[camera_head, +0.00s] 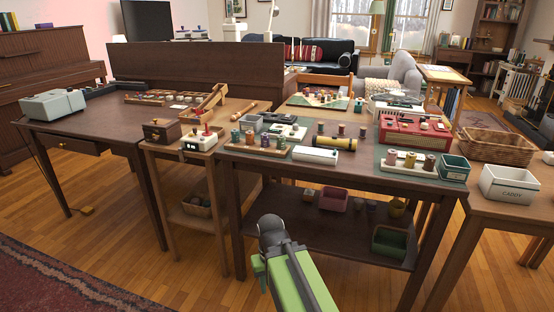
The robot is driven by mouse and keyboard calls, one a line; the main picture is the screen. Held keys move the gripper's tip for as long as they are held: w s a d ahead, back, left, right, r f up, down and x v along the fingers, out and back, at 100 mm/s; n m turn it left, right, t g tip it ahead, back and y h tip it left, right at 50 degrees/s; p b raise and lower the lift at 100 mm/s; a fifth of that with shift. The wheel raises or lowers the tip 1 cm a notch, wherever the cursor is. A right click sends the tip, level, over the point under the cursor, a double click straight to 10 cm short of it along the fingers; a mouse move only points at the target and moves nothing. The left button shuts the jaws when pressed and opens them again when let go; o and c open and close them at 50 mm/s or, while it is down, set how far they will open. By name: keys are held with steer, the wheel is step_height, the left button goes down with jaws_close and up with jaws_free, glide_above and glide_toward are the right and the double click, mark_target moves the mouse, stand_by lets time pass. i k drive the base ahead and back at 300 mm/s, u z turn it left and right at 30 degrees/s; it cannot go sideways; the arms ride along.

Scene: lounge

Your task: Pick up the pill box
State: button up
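A long, low white box (316,157) lies near the front edge of the middle dark table (350,185); it may be the pill box, but it is too small to be sure. A yellow cylinder with dark ends (334,143) lies just behind it. My green and black arm reaches up from the bottom of the picture. Its dark end, my gripper (271,232), is in front of the table and below its top, apart from the white box. I cannot make out its fingers or whether it is open.
A rack of spools (262,150) stands left of the white box and another spool tray (409,163) stands right. A red radio-like case (414,131), a dark green bin (454,168), a white caddy (509,184) and a wicker basket (495,147) crowd the right. A lower shelf holds bins.

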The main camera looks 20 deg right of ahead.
mark_target(313, 158)
steer(key=u, duration=0.15)
steer(key=k, duration=0.25)
steer(key=u, duration=2.9)
steer(key=k, duration=1)
steer(key=z, duration=1.8)
steer(key=i, duration=1.3)
